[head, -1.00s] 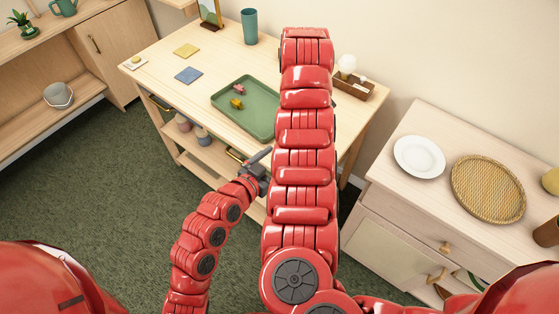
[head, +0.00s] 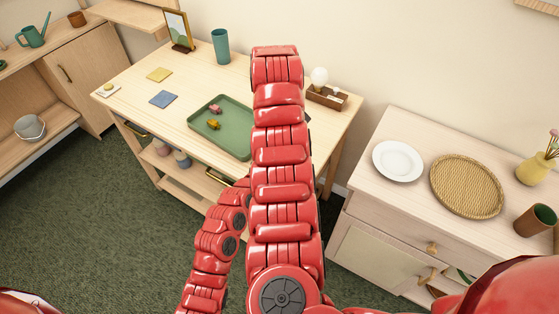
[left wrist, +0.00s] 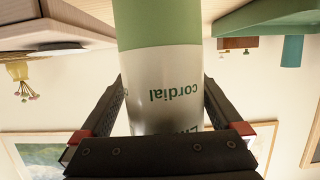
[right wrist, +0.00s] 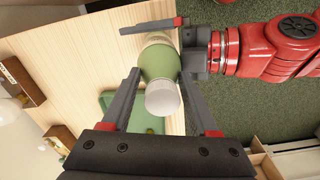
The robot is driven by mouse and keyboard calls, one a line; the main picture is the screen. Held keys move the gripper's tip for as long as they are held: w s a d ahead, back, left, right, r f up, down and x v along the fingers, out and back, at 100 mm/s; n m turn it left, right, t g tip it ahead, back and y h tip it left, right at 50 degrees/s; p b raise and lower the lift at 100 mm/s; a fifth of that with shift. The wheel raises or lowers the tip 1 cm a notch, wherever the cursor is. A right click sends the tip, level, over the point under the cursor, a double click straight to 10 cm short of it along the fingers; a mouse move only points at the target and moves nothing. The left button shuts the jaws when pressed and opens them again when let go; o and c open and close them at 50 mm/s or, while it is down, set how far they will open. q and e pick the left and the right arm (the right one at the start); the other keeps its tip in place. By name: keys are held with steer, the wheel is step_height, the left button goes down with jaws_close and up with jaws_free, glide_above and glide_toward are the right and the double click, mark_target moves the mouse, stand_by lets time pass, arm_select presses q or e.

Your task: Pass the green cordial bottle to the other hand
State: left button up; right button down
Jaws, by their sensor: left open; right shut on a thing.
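The green cordial bottle, with a white label, shows in the left wrist view (left wrist: 158,100) and in the right wrist view (right wrist: 160,65). My right gripper (right wrist: 161,75) is shut on the bottle near its pale cap, which points toward the right wrist camera. My left gripper (left wrist: 161,88) is open, with its fingers on either side of the labelled part; I cannot tell whether they touch it. In the right wrist view the left gripper (right wrist: 160,35) lies across the bottle's far end. In the head view my right arm hides the bottle and both grippers.
The wooden table (head: 130,85) bears a green tray (head: 240,140) with small toys, two coasters, a teal cup (head: 221,46) and a brown box (head: 325,97). At right a dresser (head: 350,200) holds a white plate (head: 398,160) and a woven tray (head: 467,186).

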steer(key=shift+a, duration=0.1)
arm_select(q)
steer(key=shift+d+r, duration=0.1)
steer(key=shift+r, duration=0.1)
jaws_close()
arm_select(e)
steer(key=shift+a, duration=0.2)
steer(key=shift+c, duration=2.1)
jaws_free()
steer(key=o, duration=0.3)
steer(key=shift+d, duration=0.15)
steer(key=shift+o, duration=0.2)
steer(key=shift+r, duration=0.1)
